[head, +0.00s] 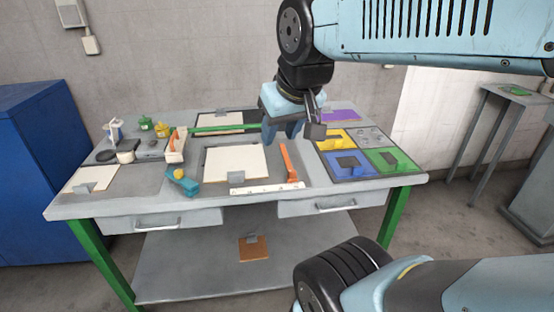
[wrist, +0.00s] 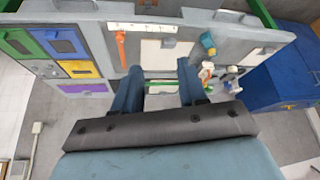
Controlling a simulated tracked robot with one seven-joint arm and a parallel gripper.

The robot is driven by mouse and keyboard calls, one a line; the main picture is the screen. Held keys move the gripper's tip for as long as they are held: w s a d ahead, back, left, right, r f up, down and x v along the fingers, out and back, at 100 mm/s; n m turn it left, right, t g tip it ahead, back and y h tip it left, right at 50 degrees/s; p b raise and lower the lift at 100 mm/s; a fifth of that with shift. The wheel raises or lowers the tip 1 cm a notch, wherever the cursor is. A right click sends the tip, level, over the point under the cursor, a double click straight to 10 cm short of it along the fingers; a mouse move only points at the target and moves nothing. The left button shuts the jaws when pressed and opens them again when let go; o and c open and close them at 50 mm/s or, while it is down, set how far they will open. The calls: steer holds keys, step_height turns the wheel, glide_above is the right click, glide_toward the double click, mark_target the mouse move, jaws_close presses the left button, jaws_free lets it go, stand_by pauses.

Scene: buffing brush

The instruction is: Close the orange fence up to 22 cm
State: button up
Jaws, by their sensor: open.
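The wrist view also shows the fence (wrist: 121,48), the strip (wrist: 142,27) and the board (wrist: 158,54). My gripper (head: 284,131) is open and empty above the back of the bench, behind the fence and apart from it. Its two fingers (wrist: 160,90) frame the bench's back edge in the wrist view. The scale marks are too small to read.
Coloured square trays (head: 355,163) fill the bench's right side. A teal tool (head: 182,182) lies left of the board. Bottles and small containers (head: 125,157) crowd the left. A green bar (head: 222,128) runs along the back. A blue cabinet (head: 40,140) stands at the left.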

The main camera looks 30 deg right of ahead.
steer(key=shift+o, duration=0.2)
steer(key=shift+o, duration=0.8)
steer(key=shift+w+d, duration=0.1)
steer(key=shift+w, duration=0.2)
steer(key=m+g, duration=0.4)
steer(key=g, duration=0.2)
glide_above(292, 170)
step_height(292, 170, down, 14)
step_height(292, 170, down, 13)
steer(key=shift+s+f, duration=0.1)
steer(key=shift+f, duration=0.05)
steer(key=shift+c, duration=0.3)
jaws_close()
